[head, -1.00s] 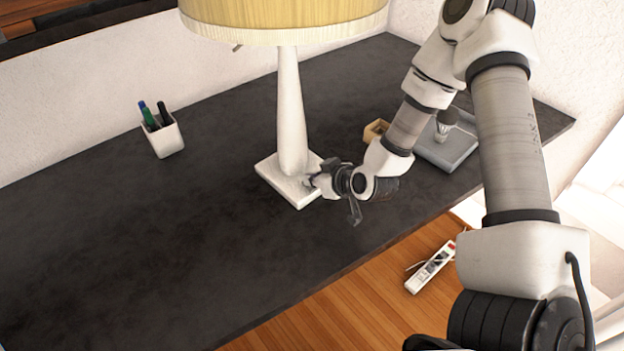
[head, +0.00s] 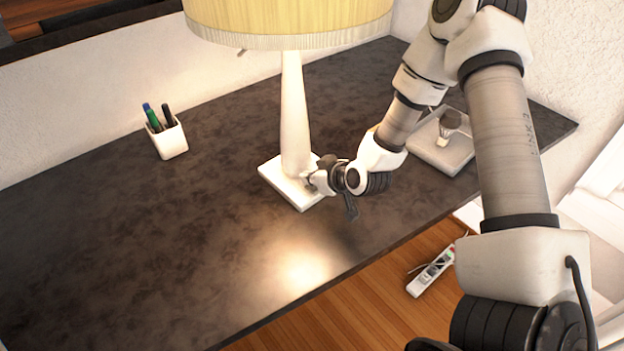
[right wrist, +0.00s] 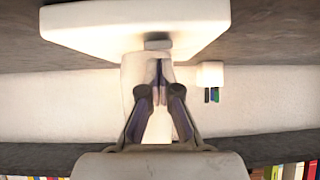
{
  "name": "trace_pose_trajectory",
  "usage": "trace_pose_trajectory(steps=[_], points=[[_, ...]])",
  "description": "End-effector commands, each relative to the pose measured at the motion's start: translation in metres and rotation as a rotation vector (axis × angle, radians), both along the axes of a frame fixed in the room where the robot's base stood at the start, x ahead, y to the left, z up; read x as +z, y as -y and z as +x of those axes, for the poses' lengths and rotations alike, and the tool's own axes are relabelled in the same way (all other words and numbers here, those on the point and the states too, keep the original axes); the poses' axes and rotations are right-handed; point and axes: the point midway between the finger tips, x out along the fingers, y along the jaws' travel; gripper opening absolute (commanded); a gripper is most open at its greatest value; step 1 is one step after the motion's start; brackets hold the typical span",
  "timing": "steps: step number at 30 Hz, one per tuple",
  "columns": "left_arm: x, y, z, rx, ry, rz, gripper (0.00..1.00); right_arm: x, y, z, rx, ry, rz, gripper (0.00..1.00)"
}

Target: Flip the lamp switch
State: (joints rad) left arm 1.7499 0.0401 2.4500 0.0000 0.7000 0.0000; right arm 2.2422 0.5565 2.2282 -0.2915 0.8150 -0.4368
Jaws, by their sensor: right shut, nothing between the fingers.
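The lamp stands on the dark desk, with a yellow shade (head: 290,18), a white tapered stem (head: 294,110) and a square white base (head: 283,183). It is lit: the stem is bright and a warm glow lies on the desk. My right gripper (head: 316,181) is shut and empty at the right side of the lamp base. In the right wrist view the shut fingertips (right wrist: 158,64) point at a small grey switch (right wrist: 158,44) on the white base (right wrist: 110,25); I cannot tell whether they touch. The left gripper is not in view.
A white pen cup (head: 168,138) with several pens stands at the back left of the desk (head: 120,240). A grey tray (head: 440,148) with a brush-like item lies at the right. A power strip (head: 431,272) is on the wooden floor. The front left desk is clear.

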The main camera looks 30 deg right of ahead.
Motion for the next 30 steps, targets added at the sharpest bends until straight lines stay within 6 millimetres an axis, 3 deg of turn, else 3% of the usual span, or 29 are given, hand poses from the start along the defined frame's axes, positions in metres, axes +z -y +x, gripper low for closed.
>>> trace_pose_trajectory(steps=[8,15,18,24,30], points=[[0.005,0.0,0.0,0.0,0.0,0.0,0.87,0.006,0.0,0.001,0.001,0.001,-0.001,0.0],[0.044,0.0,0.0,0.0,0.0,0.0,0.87,0.055,-0.003,0.017,0.002,0.003,-0.002,0.0],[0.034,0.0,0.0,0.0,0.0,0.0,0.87,0.066,-0.001,-0.002,-0.003,0.004,0.008,0.0],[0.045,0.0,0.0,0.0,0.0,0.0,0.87,0.104,0.003,-0.029,-0.004,0.004,0.007,0.0],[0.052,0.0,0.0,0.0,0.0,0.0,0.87,0.12,0.005,-0.043,-0.001,0.0,0.003,0.0]])
